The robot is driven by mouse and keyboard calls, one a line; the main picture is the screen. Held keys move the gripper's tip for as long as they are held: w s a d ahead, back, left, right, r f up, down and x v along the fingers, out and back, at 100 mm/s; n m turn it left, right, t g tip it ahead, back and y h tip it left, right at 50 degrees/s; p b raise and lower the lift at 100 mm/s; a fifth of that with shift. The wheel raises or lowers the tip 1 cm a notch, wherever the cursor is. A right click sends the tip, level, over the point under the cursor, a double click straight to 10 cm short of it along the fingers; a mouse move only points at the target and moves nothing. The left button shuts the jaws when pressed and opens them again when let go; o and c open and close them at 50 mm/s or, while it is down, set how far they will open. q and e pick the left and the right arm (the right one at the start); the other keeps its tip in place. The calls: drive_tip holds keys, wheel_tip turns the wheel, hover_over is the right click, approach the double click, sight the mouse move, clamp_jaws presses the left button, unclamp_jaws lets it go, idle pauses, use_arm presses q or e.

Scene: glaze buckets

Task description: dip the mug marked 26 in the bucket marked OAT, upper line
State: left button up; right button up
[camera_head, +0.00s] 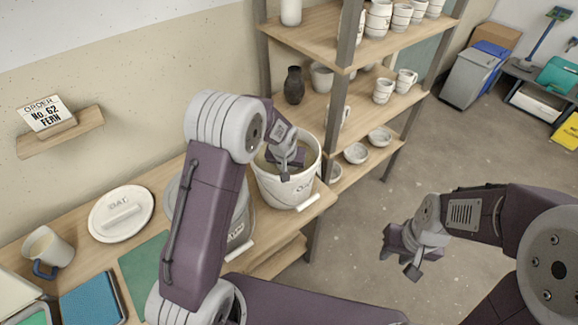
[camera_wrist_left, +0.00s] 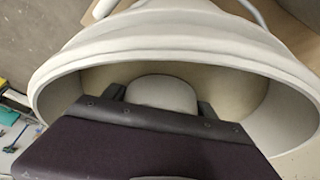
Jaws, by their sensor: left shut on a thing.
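My left gripper (camera_head: 285,163) reaches down into the open mouth of a white bucket (camera_head: 288,192) at the shelf-side end of the table. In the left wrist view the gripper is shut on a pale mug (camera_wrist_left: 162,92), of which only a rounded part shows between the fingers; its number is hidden. The bucket's rim (camera_wrist_left: 165,22) surrounds it there. The bucket's marking and inside lines are not readable. A second bucket (camera_head: 242,212) stands beside it, mostly behind my left arm. My right gripper (camera_head: 405,257) is open and empty over the floor.
A wall card (camera_head: 45,114) reads "ORDER No 62 FERN". A wooden shelf (camera_head: 322,40) with cups and bowls rises close behind the bucket.

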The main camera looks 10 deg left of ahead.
use_arm(q)
wheel_tip(320, 180, up, 9)
drive_tip(key=p, duration=0.7)
drive_tip(key=shift+f, duration=0.2)
idle(1.4)
wheel_tip(320, 180, up, 8)
drive_tip(key=p, duration=0.6)
drive_tip(key=shift+f+p, duration=0.15)
drive_tip(key=shift+p, duration=0.25)
